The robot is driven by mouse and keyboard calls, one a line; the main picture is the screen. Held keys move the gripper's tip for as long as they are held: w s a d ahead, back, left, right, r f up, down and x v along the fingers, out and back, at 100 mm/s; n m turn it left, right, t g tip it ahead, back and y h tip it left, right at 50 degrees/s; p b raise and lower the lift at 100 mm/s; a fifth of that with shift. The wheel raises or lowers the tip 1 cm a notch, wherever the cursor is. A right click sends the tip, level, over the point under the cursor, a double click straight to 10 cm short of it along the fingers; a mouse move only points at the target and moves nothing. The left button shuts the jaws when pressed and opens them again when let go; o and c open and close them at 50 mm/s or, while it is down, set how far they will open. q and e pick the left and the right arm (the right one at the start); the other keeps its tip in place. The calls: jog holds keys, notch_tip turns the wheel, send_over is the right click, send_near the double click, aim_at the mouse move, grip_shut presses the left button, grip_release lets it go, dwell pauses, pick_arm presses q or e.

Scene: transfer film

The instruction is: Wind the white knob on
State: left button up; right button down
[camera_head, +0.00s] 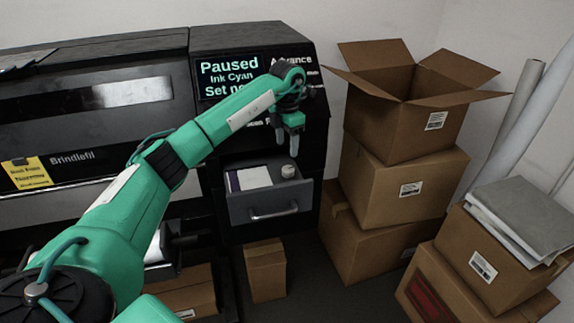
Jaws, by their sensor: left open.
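The black printer's control panel (258,40) stands at the upper middle. Its screen (228,72) reads "Paused", "Ink Cyan" and a third line partly hidden by my left arm. The label "Advance" shows at the panel's top right. I cannot make out a white knob on the panel; my left wrist and gripper cover part of it. My left gripper (288,136) is open, fingers pointing down, in front of the lower panel and above the open drawer. A small whitish round piece (289,171) sits at the drawer's right; I cannot tell what it is. My right gripper is out of view.
The open grey drawer (270,208) juts out below the panel and holds a white box-like item (250,178). Stacked cardboard boxes (395,190) stand close on the right, the top one (405,115) open. Rolls (520,110) lean on the wall. A small carton (265,270) stands below the drawer.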

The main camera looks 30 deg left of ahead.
aim_at(287, 168)
pick_arm(q)
notch_tip(287, 168, down, 8)
jog(key=shift+f+p, duration=0.25)
jog(key=shift+p, duration=1)
jog(key=shift+f, duration=0.4)
jog(key=shift+c, duration=0.4)
jog(key=c, duration=0.9)
jog(key=shift+f+m+b, duration=0.1)
jog(key=shift+m+b, duration=1.3)
jog(key=shift+b, duration=0.05)
jog(key=shift+w+m+b, duration=0.1)
jog(key=shift+m+b, duration=0.8)
jog(key=shift+m, duration=0.7)
